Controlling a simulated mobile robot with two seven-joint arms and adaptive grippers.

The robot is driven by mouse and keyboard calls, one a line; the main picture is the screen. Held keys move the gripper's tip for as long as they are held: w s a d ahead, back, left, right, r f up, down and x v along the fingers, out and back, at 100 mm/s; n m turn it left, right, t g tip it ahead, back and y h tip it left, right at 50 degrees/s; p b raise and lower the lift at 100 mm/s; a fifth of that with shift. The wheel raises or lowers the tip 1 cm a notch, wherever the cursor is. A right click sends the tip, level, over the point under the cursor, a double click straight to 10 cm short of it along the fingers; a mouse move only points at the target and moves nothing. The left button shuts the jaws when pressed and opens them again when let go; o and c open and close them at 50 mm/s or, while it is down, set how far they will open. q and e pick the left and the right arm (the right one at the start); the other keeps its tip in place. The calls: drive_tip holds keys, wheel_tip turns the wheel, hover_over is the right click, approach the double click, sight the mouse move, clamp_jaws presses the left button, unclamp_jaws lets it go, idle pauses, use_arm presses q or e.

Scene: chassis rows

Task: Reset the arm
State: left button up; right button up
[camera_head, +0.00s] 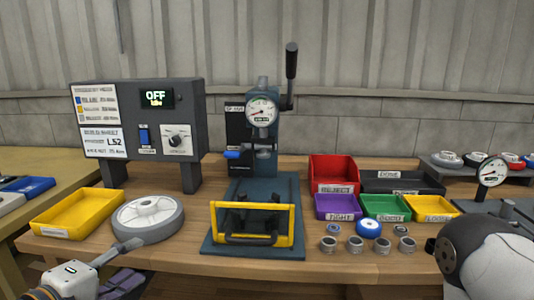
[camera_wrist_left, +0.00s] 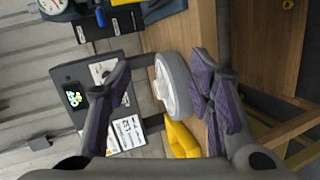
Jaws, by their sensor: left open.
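My left gripper (camera_head: 128,265) is at the lower left of the head view, just in front of the table's near edge. It is open, with nothing seen between its purple-padded fingers in the left wrist view (camera_wrist_left: 160,105). A grey wheel with a white hub (camera_head: 148,218) lies on the table just beyond the gripper; the left wrist view shows it beyond the finger gap (camera_wrist_left: 174,85). In the head view one finger overlaps the wheel's near edge; I cannot tell if they touch. A white and black part of my right arm (camera_head: 485,262) shows at lower right; its gripper is out of view.
A yellow tray (camera_head: 75,212) lies left of the wheel. Behind stands a control box (camera_head: 140,125) reading OFF. A press with a gauge (camera_head: 262,112) and yellow guard (camera_head: 252,207) stands mid-table. Coloured bins (camera_head: 333,172) and several small rings (camera_head: 355,243) are right of it.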

use_arm(q)
drive_tip(key=s+d+f+m+g, duration=0.35)
drive_tip(key=s+f, duration=0.25)
drive_tip(key=f, duration=0.3)
drive_tip(key=s+d+f+m+g, duration=0.2)
drive_tip(key=s+d+f+g, duration=0.3)
drive_tip(key=f, duration=0.4)
drive_tip(key=s+a+f+m+g+y, duration=0.1)
drive_tip(key=s+a+f+m+g, duration=0.1)
drive_tip(key=s, duration=0.5)
drive_tip(key=s+a+f+m+g+y, duration=0.1)
drive_tip(key=s+a+f+m+g, duration=0.1)
drive_tip(key=s, duration=0.6)
drive_tip(key=s+a+f+m+g+y, duration=0.1)
drive_tip(key=s+f+m+g+y, duration=0.1)
drive_tip(key=s+f, duration=0.3)
drive_tip(key=s+m+g, duration=0.1)
drive_tip(key=s, duration=0.1)
drive_tip(key=shift+s+a+f, duration=0.4)
use_arm(e)
drive_tip(key=shift+w, duration=0.4)
